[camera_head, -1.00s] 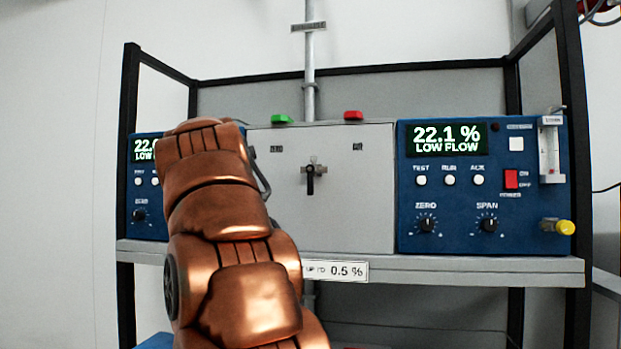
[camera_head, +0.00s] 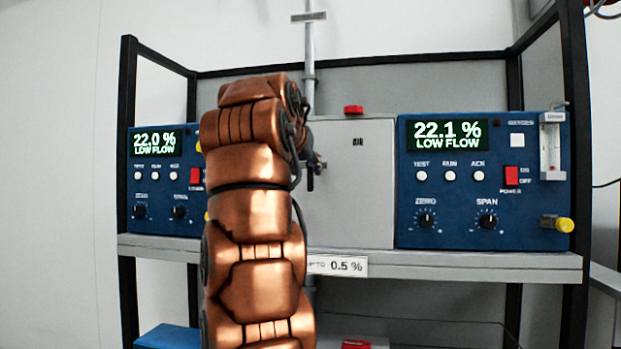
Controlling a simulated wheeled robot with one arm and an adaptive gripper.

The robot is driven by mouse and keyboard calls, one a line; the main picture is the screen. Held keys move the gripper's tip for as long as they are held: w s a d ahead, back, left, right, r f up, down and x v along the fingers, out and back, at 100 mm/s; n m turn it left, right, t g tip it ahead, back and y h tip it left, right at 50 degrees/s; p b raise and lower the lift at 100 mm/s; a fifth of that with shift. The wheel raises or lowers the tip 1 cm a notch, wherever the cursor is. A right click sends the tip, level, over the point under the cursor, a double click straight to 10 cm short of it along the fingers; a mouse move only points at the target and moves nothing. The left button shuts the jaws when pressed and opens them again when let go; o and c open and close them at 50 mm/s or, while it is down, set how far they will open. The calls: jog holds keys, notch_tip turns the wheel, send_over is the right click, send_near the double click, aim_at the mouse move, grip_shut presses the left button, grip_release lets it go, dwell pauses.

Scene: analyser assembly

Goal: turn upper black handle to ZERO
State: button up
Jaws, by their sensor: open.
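The black handle (camera_head: 311,182) is on the valve at the front of the grey box (camera_head: 355,215), in the middle of the shelf. Its lower end shows pointing down just right of my arm; the rest is partly hidden. My copper arm covers the left part of the box. My gripper (camera_head: 306,150) shows only as dark parts at the right edge of the wrist, close to the valve. It is open; its fingertips are mostly hidden, and I cannot tell whether they touch the handle.
Blue analysers stand on both sides, the right one (camera_head: 465,200) reading 22.1 % and the left one (camera_head: 153,205) 22.0 %, both LOW FLOW. A red button (camera_head: 353,109) sits on the box. A vertical pipe (camera_head: 309,50) rises behind. Black rack posts (camera_head: 577,150) bound the sides.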

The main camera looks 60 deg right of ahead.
aim_at(310, 177)
jog(key=shift+x, duration=3.3)
jog(key=shift+c, duration=0.2)
grip_shut()
